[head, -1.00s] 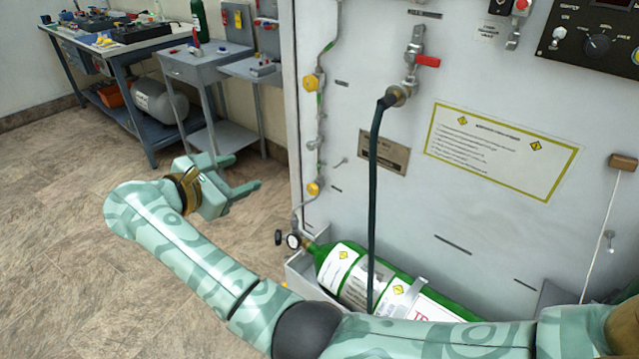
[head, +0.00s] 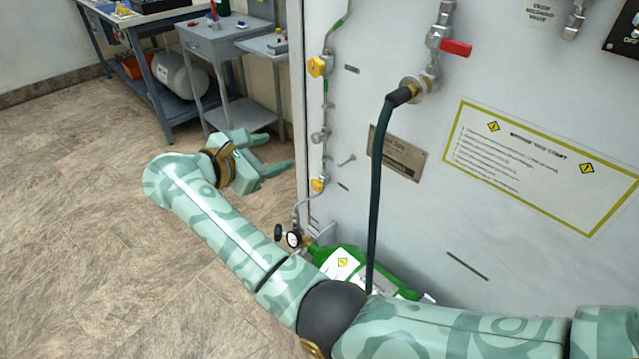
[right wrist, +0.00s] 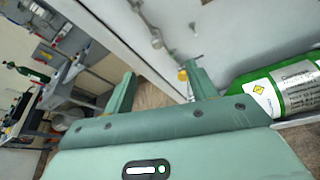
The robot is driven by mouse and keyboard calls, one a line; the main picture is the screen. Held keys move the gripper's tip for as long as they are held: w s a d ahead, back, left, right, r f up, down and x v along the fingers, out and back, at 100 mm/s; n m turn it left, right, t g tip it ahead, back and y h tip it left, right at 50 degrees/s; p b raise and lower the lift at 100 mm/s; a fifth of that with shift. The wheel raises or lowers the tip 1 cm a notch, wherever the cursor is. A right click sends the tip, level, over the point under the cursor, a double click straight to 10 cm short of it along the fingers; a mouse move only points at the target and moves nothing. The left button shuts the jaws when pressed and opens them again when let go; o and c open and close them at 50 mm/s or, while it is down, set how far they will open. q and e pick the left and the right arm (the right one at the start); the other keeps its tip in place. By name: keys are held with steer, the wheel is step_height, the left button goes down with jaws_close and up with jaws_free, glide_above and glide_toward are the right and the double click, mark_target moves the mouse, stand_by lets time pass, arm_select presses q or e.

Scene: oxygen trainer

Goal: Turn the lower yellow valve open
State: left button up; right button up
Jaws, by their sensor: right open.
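The lower yellow valve (head: 318,185) sits on a thin pipe along the left edge of the grey panel, just above the pressure gauge. It also shows in the right wrist view (right wrist: 183,75), partly visible beside one finger. The upper yellow valve (head: 317,66) is higher on the same pipe. My right gripper (head: 281,150) is open and empty, to the left of the lower valve and slightly above it in the head view. Its two fingers (right wrist: 159,72) point towards the panel edge in the right wrist view. They appear apart from the valve. My left gripper is not in view.
A green cylinder (head: 345,262) lies at the panel's base, partly hidden by my right arm. A dark hose (head: 376,190) hangs from a fitting below a red-handled valve (head: 456,48). Side tables (head: 215,45) stand behind. Floor on the left is clear.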

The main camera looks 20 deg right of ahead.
arm_select(q)
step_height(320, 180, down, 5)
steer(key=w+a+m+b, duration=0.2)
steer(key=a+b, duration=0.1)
steer(key=b, duration=0.5)
arm_select(e)
glide_toward(314, 184)
steer(key=shift+n+g, duration=0.3)
steer(key=shift+n, duration=0.1)
steer(key=b+x, duration=0.6)
steer(key=x, duration=0.5)
steer(key=shift+w, duration=0.1)
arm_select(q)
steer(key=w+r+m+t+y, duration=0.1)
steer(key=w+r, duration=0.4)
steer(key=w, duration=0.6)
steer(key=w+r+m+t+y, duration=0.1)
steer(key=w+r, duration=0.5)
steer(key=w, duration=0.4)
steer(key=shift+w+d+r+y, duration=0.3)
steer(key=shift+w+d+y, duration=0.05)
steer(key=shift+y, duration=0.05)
arm_select(e)
steer(key=shift+w+d, duration=0.15)
steer(key=shift+d, duration=0.1)
